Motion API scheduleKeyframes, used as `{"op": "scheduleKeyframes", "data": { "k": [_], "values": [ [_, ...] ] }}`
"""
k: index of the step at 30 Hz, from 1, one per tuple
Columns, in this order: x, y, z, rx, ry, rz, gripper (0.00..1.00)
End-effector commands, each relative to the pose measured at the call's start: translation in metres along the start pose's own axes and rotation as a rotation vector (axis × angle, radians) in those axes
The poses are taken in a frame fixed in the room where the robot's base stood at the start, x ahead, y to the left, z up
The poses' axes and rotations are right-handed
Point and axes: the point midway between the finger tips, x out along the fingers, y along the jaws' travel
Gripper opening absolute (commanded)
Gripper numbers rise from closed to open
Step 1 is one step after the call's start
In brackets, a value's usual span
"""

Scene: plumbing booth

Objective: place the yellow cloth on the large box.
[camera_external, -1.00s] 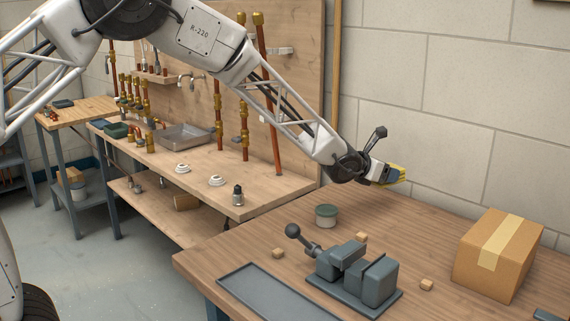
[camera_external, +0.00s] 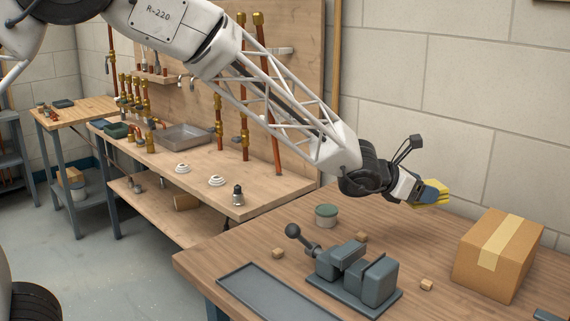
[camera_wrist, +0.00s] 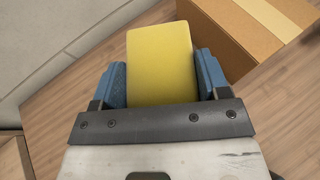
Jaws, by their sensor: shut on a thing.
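My gripper (camera_external: 432,193) is shut on the yellow cloth (camera_external: 440,203) and holds it in the air above the back of the wooden table. In the wrist view the cloth (camera_wrist: 160,55) is a yellow block shape between the two blue fingers of my gripper (camera_wrist: 162,80). The large box (camera_external: 498,255) is brown cardboard with a tan tape strip, closed, on the right side of the table. It lies to the right of and lower than my gripper. Part of the box (camera_wrist: 232,45) shows beyond the cloth at the upper right of the wrist view.
A grey vise (camera_external: 355,275) stands on the table left of the box. Small wooden blocks (camera_external: 427,285) and a green-lidded pot (camera_external: 326,215) are scattered around it. A grey tray (camera_external: 270,290) lies at the front left. A block wall (camera_external: 450,100) rises behind the table.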

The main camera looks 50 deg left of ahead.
Motion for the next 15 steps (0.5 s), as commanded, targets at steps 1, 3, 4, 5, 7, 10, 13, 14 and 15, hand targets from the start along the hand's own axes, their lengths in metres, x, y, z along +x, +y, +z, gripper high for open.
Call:
{"op": "scheduleKeyframes", "data": {
  "k": [1,3,4,5,7,10,13,14,15],
  "values": [
    [-0.005,-0.019,0.002,0.013,-0.001,-0.027,0.45],
    [-0.011,-0.043,0.004,0.028,-0.001,-0.063,0.45],
    [-0.015,-0.053,0.005,0.033,0.0,-0.078,0.45],
    [-0.018,-0.063,0.005,0.039,0.001,-0.093,0.45],
    [-0.025,-0.084,0.005,0.052,0.002,-0.127,0.45],
    [-0.035,-0.111,0.005,0.068,0.006,-0.169,0.45],
    [-0.043,-0.132,0.005,0.082,0.007,-0.203,0.45],
    [-0.045,-0.137,0.004,0.085,0.008,-0.212,0.45],
    [-0.047,-0.142,0.004,0.089,0.009,-0.221,0.45]
  ]
}}
